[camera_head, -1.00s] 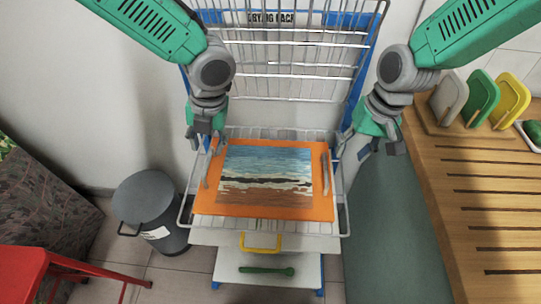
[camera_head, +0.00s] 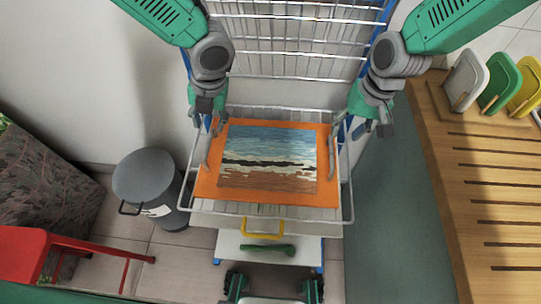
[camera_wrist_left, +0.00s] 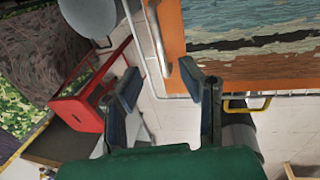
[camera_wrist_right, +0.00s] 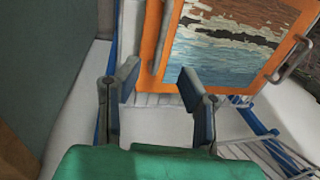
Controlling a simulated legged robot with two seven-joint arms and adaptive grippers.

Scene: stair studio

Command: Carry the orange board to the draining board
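The orange board (camera_head: 327,195), with a seascape picture on it and a metal handle on each side, lies on the wire shelf of the drying rack (camera_head: 288,65). The wooden draining board (camera_head: 442,165), with dark slots, is at the right. My left gripper (camera_head: 208,122) is open by the board's left side; in the left wrist view its fingers are apart and empty, a handle end (camera_wrist_left: 188,68) close to the right finger. My right gripper (camera_head: 366,127) is open near the right side; in the right wrist view the orange board (camera_wrist_right: 152,35) lies beyond its empty fingers.
Several small boards stand upright in a holder (camera_head: 462,82) at the draining board's back. A grey bin (camera_head: 147,177) stands left of the rack and a red stool (camera_head: 25,255) at lower left. A green utensil (camera_head: 267,248) lies on a lower white shelf.

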